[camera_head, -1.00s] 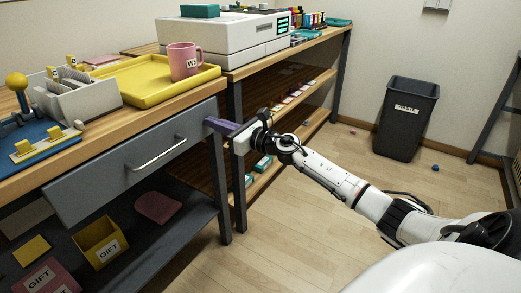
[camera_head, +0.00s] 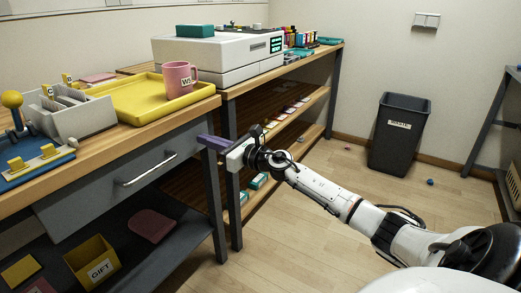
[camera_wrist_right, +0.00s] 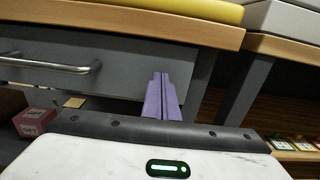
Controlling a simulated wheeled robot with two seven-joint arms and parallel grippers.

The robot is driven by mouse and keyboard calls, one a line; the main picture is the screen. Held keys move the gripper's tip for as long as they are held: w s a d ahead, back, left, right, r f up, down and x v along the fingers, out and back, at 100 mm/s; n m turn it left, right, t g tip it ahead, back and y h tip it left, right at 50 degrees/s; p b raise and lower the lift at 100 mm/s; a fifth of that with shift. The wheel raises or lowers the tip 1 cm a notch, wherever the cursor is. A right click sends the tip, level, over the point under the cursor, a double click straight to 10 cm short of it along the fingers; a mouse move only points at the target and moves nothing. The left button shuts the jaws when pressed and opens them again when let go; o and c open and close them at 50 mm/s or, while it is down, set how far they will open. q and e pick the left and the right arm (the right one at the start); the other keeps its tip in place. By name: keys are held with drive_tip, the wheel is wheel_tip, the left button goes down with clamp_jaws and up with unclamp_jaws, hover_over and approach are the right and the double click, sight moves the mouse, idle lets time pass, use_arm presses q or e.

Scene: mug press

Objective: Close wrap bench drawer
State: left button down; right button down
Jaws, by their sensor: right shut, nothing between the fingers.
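The wrap bench drawer (camera_head: 92,192) has a grey front with a silver bar handle (camera_head: 146,169). Its front sits under the wooden bench top and looks about flush with it; any small gap is hard to tell. It also shows in the right wrist view (camera_wrist_right: 120,73), with its handle (camera_wrist_right: 50,63) at left. My right gripper (camera_head: 208,143) has purple fingers, is shut and empty, and is at the right end of the drawer front, right of the handle. The fingers (camera_wrist_right: 161,97) point at that end in the wrist view; contact is unclear. My left gripper is not in view.
A yellow tray (camera_head: 130,108) with a pink mug (camera_head: 179,79) stands on the bench. A yellow gift box (camera_head: 93,262) sits on the shelf below. A bench leg (camera_head: 215,205) stands close to my right gripper. Open floor lies to the right, with a dark bin (camera_head: 400,135) beyond.

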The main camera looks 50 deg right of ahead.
use_arm(q)
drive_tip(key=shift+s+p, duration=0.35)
drive_tip(key=shift+p, duration=0.05)
use_arm(e)
drive_tip(key=s+d, duration=0.2)
drive_tip(key=s, duration=1)
drive_tip(key=shift+s+d+f, duration=0.15)
drive_tip(key=shift+d, duration=0.25)
